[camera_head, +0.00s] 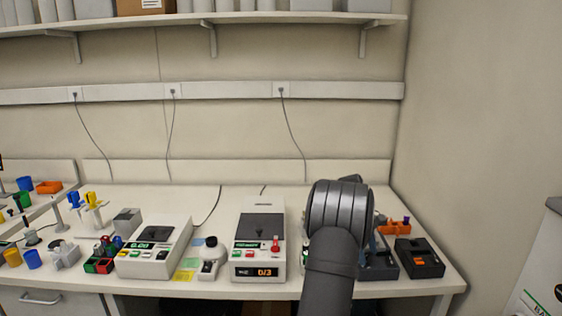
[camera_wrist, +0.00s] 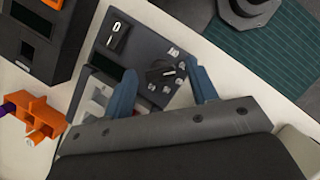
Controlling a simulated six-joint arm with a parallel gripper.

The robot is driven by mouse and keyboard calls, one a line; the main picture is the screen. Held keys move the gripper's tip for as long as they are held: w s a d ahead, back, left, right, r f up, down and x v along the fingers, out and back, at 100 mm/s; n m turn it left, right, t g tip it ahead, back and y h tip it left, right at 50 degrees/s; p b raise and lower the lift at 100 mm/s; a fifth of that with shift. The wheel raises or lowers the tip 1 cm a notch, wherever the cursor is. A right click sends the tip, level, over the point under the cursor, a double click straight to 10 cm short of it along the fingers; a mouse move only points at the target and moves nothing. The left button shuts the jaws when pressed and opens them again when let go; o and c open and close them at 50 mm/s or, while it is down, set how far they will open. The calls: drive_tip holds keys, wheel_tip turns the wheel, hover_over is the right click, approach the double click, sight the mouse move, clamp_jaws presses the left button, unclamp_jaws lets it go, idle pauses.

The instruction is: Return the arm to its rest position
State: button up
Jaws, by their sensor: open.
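My arm reaches up over the right part of the bench in the head view, and its dark links hide part of what stands behind it. In the wrist view my gripper (camera_wrist: 163,85) is open, with its two blue-grey fingers apart and nothing between them. The fingers are over a dark grey device (camera_wrist: 135,62) with a knob and a switch. This device also shows partly behind my arm in the head view (camera_head: 380,269). How high the fingers are above it I cannot tell.
A white instrument (camera_head: 258,246) stands left of my arm. The wall is close on the right, and a shelf (camera_head: 200,24) runs overhead.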

drive_tip(key=v, duration=1.8)
drive_tip(key=x, duration=1.8)
drive_tip(key=shift+n, duration=0.3)
drive_tip(key=n+t, duration=0.1)
drive_tip(key=n, duration=0.2)
drive_tip(key=shift+s+a+h, duration=0.1)
drive_tip(key=shift+h, duration=0.3)
drive_tip(key=n+t, duration=0.2)
drive_tip(key=n, duration=0.3)
drive_tip(key=shift+s, duration=0.15)
drive_tip(key=shift+v, duration=2.35)
